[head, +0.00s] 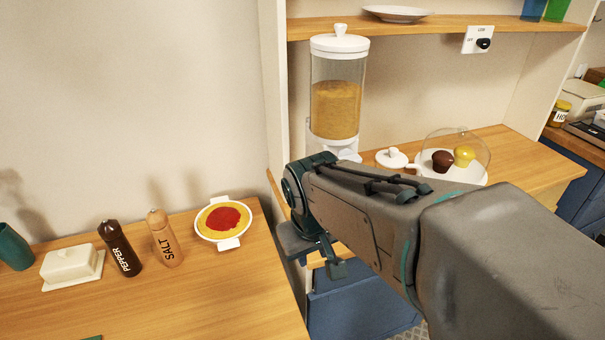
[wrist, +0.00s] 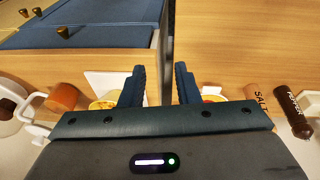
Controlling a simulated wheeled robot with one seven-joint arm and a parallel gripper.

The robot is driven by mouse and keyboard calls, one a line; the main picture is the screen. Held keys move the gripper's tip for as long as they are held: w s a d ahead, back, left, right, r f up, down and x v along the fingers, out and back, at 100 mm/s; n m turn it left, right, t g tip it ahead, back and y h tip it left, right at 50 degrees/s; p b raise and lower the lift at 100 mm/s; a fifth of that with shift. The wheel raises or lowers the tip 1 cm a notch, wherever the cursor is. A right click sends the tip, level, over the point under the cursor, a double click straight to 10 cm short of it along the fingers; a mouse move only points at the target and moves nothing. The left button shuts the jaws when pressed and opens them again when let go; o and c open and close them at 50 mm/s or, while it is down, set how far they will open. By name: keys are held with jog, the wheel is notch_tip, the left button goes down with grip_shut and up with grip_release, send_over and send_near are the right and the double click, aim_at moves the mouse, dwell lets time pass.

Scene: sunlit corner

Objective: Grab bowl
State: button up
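The bowl (head: 223,221) is a round white dish with two flat handles, filled with yellow food with a red patch on top. It stands on the left wooden table, near its right edge and the wall. My gripper (wrist: 160,75) is open, its two dark fingers apart with nothing between them. In the head view my gripper is right of the bowl, apart from it, beyond the table's edge and mostly hidden by my arm. In the wrist view a small part of the bowl (wrist: 213,98) shows beside the right finger; my gripper's body hides the rest.
On the left table (head: 200,300) stand a salt mill (head: 164,238), a pepper mill (head: 120,248), a butter dish (head: 72,264) and a teal cup (head: 14,248). A cereal dispenser (head: 337,95) and a domed cake stand (head: 465,178) stand on the right counter. Blue cabinets (head: 350,305) are below.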

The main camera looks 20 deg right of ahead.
jog(key=w+d+n+h+p, duration=0.1)
jog(key=w+d+n+h, duration=0.15)
jog(key=w, duration=0.65)
jog(key=w+d+n+h+p, duration=0.1)
jog(key=w+d+n+p, duration=0.15)
jog(key=w, duration=0.65)
jog(key=shift+n, duration=0.4)
jog(key=b+x, duration=0.1)
jog(key=x, duration=1.2)
jog(key=shift+s+f, duration=0.15)
grip_shut()
